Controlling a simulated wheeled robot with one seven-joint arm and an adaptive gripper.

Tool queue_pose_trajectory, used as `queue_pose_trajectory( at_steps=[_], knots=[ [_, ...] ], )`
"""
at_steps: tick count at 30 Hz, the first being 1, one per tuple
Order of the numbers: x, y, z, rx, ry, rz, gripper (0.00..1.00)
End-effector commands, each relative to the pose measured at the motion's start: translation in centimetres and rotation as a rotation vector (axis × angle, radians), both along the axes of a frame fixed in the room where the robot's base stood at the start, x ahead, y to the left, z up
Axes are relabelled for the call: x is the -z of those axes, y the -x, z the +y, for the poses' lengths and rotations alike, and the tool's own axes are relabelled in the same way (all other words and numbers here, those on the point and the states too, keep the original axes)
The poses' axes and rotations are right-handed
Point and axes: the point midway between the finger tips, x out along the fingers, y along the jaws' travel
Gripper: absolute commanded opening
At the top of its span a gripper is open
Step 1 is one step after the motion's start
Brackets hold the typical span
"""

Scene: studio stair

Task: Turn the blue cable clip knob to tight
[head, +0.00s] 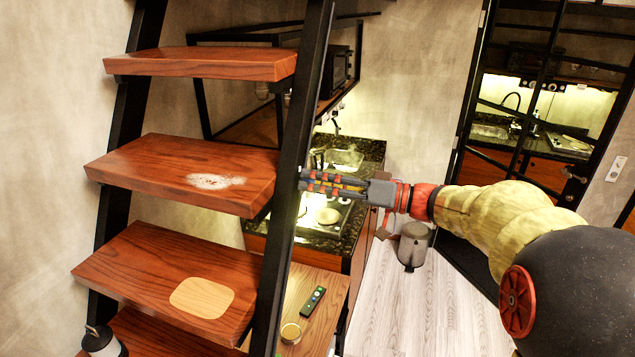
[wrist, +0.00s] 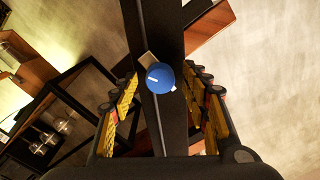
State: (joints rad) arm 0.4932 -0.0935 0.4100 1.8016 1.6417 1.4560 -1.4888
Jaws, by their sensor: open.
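The blue cable clip knob (wrist: 160,78) shows in the wrist view, mounted on the black stair stringer (wrist: 155,30). It has a white pointer line on its face, running toward the left. A small tan piece (wrist: 147,60) sits just behind its upper left side. My gripper (wrist: 163,95) is open, with one yellow-padded finger on each side of the knob and clear gaps between. In the head view my gripper (head: 303,182) reaches left to the right-hand stringer (head: 292,170). The knob cannot be made out in the head view.
Wooden treads (head: 180,175) lie left of the stringer; one has a white powdery patch (head: 215,181), a lower one a pale board (head: 201,297). A low wooden table (head: 330,289) holds a remote (head: 313,300). A grey bin (head: 413,246) stands on open floor.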

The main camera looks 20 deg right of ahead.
Motion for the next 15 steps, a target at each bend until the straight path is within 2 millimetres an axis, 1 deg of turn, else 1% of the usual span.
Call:
queue_pose_trajectory(
  at_steps=[3,15],
  knots=[
    [0.01,0.02,-0.03,0.0,0.0,0.0,0.45],
    [0.01,0.02,-0.05,0.001,0.0,0.0,0.22]
  ],
)
